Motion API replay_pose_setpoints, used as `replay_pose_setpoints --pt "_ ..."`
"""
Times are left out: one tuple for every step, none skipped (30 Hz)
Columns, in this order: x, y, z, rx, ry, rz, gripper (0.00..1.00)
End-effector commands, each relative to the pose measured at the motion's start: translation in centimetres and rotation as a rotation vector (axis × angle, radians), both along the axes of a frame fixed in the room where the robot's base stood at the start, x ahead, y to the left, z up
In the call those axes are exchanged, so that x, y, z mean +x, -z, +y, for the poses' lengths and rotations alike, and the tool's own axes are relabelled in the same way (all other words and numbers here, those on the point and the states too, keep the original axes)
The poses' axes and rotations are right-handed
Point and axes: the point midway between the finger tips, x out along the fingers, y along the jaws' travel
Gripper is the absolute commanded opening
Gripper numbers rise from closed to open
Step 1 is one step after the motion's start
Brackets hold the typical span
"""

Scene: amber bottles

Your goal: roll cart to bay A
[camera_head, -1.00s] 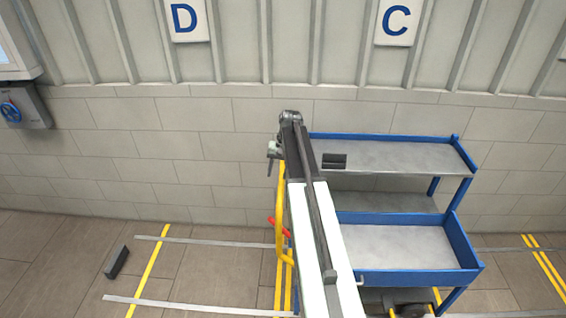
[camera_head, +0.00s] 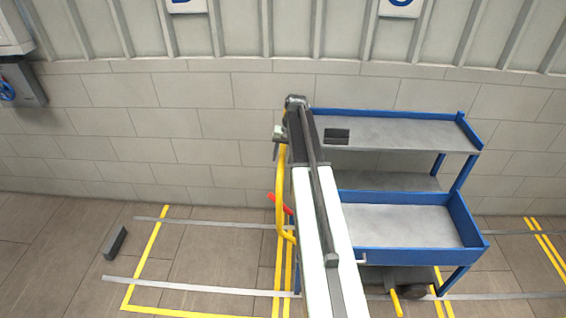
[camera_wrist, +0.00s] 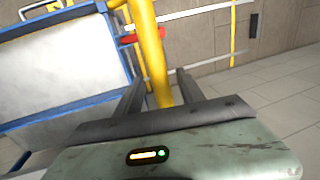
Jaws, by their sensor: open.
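The cart, with blue-edged grey shelves (camera_head: 400,228), stands by the wall at right of centre in the head view. Its upright yellow handle (camera_head: 280,190) is on its left side. In the wrist view the handle (camera_wrist: 149,45) runs down between the fingers of my gripper (camera_wrist: 160,74). The fingers are apart, one on each side of it; I cannot tell whether either touches. In the head view my gripper (camera_head: 277,142) is by the handle's top. A red lever (camera_head: 275,199) sticks out beside the handle. No sign for bay A is in view.
Cut-off wall signs (camera_head: 187,5) and (camera_head: 400,6) show at the top. Left of the cart is an empty bay marked by yellow lines (camera_head: 150,250) and grey strips (camera_head: 190,287). A dark block (camera_head: 115,243) lies at its left edge. A blue-wheeled wall box (camera_head: 22,84) is far left.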

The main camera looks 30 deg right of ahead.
Motion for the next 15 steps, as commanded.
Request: replay_pose_setpoints --pt "0.01 -0.10 -0.01 0.000 0.000 0.000 0.46" --pt "-0.01 -0.15 -0.01 0.000 0.000 0.000 0.46" --pt "0.00 -0.17 -0.02 0.000 0.000 0.000 0.46" --pt "-0.01 -0.17 -0.02 0.000 0.000 0.000 0.46" --pt "-0.01 -0.18 -0.03 0.000 0.001 0.000 0.40" --pt "-0.01 -0.18 -0.03 0.000 0.001 0.000 0.29" --pt "-0.01 -0.18 -0.03 0.000 0.001 0.000 0.20" --pt "-0.02 -0.18 -0.04 0.000 0.001 0.000 0.12" --pt "-0.02 -0.18 -0.04 0.000 0.001 0.000 0.01" --pt "-0.02 -0.18 -0.04 0.000 0.001 0.000 0.00" --pt "-0.02 -0.18 -0.06 0.000 0.001 0.000 0.00" --pt "-0.02 -0.18 -0.06 0.000 0.001 0.000 0.00" --pt "-0.02 -0.18 -0.07 0.000 0.001 0.000 0.00" --pt "-0.02 -0.18 -0.07 0.000 0.001 0.000 0.00" --pt "-0.03 -0.18 -0.07 0.000 0.001 0.000 0.00"
